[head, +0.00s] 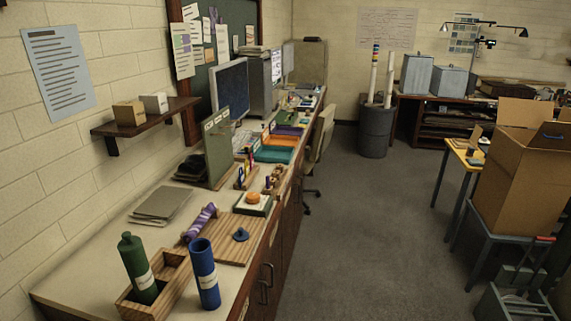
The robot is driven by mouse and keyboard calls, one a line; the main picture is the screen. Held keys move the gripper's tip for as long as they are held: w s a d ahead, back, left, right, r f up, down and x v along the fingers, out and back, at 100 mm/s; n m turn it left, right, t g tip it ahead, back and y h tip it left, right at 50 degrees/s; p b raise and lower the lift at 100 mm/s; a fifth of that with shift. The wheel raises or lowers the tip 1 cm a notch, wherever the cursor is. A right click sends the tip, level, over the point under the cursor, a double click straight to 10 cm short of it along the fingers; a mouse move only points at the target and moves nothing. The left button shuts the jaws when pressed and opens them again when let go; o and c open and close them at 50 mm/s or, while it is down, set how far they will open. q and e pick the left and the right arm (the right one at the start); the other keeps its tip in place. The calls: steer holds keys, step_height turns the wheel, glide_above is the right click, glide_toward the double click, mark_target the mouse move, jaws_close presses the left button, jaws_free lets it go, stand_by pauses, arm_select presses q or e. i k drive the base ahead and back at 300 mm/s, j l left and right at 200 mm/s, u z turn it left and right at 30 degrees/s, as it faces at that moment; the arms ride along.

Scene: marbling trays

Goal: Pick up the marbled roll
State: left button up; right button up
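The marbled roll (203,219) is a purple and white cylinder on the left counter. It lies at a slant at the left side of a striped wooden board (222,249), with its near end close to a small wooden piece. Whether it rests on the board or on a holder is too small to tell. Neither of my grippers is in view, and nothing is holding the roll.
A green bottle (138,268) stands in a wooden box (170,294) in front of the roll. A blue cylinder (204,273) stands beside the box. A blue knobbed piece (240,235) sits on the board. Grey sheets (161,204) lie left. The floor (350,230) right of the counter is clear.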

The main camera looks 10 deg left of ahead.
mark_target(195, 227)
steer(key=u, duration=0.65)
steer(key=i+l+u, duration=0.4)
steer(key=l+u, duration=0.2)
steer(key=i+l+u, duration=0.15)
steer(key=l+u, duration=0.15)
steer(key=i+l+u, duration=0.1)
steer(key=l+u, duration=0.5)
steer(key=l, duration=0.2)
